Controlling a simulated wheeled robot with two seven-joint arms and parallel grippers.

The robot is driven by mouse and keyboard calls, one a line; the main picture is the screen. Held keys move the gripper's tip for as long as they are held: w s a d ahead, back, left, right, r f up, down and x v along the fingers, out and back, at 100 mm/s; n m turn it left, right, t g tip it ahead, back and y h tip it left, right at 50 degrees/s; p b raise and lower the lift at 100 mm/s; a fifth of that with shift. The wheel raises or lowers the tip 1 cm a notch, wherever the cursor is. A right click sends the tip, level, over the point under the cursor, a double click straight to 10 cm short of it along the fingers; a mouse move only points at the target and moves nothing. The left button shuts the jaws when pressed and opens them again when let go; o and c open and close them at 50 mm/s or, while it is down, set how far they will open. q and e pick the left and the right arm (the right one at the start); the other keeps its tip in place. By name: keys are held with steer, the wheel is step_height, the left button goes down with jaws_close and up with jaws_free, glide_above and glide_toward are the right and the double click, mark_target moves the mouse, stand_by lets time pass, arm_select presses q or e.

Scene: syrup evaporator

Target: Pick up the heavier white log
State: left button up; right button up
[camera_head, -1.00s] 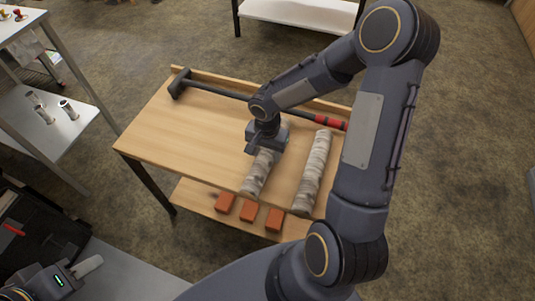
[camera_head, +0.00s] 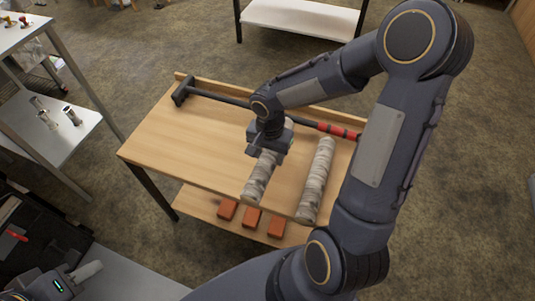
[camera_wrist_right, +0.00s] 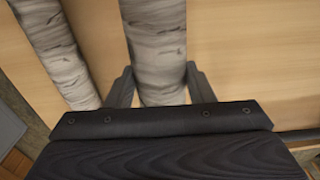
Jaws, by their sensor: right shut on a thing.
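Two white birch-like logs lie side by side on the wooden table (camera_head: 160,140). My right gripper (camera_head: 268,146) is shut around the left log (camera_head: 259,180) near its far half. In the right wrist view that log (camera_wrist_right: 158,50) runs between the two fingers (camera_wrist_right: 157,88). Whether it is clear of the tabletop, I cannot tell. The right log (camera_head: 316,180) lies apart from the gripper; it is the left one (camera_wrist_right: 55,50) in the wrist view. My left gripper (camera_head: 62,284) is at the lower left, partly cut off, and its jaws are unclear.
A long-handled hammer (camera_head: 217,95) with a red grip lies along the table's back edge. Three orange bricks (camera_head: 251,218) sit on the shelf below. A metal rack (camera_head: 40,135) with small cups stands at left. The table's left half is clear.

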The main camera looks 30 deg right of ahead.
mark_target(273, 166)
steer(key=s+r, duration=0.1)
steer(key=r, duration=0.1)
steer(key=s+a+r, duration=0.1)
steer(key=s+r, duration=0.1)
steer(key=shift+s+r, duration=0.15)
steer(key=shift+s, duration=0.1)
steer(key=s+a+r+p, duration=0.1)
steer(key=s+a+r, duration=0.1)
steer(key=s, duration=0.6)
steer(key=shift+a+r, duration=0.15)
steer(key=shift+r, duration=0.45)
